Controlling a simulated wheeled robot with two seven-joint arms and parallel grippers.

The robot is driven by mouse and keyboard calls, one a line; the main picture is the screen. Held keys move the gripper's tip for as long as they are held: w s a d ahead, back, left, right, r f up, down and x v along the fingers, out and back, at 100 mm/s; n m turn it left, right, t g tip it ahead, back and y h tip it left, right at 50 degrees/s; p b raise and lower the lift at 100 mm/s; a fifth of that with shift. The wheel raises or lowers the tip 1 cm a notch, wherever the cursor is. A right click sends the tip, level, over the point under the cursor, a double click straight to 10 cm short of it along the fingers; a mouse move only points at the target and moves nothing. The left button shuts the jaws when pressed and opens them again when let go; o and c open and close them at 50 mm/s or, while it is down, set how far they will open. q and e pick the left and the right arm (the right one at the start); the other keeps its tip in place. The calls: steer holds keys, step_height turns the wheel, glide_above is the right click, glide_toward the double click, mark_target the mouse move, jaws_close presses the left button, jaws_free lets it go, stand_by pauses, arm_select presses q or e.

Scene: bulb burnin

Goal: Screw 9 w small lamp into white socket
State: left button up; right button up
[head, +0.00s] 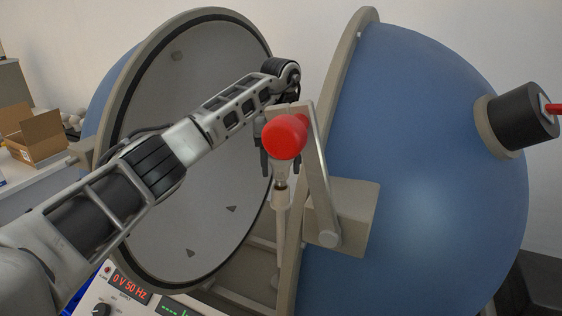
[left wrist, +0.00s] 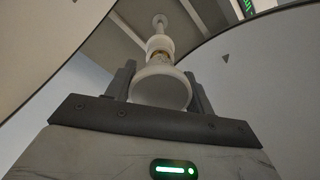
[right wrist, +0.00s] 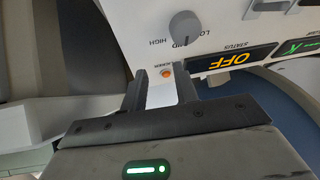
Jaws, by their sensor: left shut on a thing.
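The small white lamp (left wrist: 160,88) is between the fingers of my left gripper (left wrist: 160,92), which is shut on it. In the head view, my left gripper (head: 277,160) is partly hidden behind a red knob. The lamp's metal cap shows in line with the white socket (left wrist: 160,43), which also shows on its post in the head view (head: 283,196). Some of the cap is visible at the socket's mouth; how deep it sits, I cannot tell. My right gripper (right wrist: 162,88) has its fingers apart, beside the control panel; it is not visible in the head view.
The blue sphere stands open, its left half (head: 190,60) and right half (head: 430,150) flanking the post. The red knob (head: 285,136) on a bracket is close to my left gripper. The control panel (right wrist: 225,35) shows OFF. A cardboard box (head: 35,135) lies on the left bench.

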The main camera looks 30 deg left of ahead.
arm_select(q)
steer(key=shift+f, duration=0.7)
steer(key=o, duration=1.1)
steer(key=shift+c, duration=0.2)
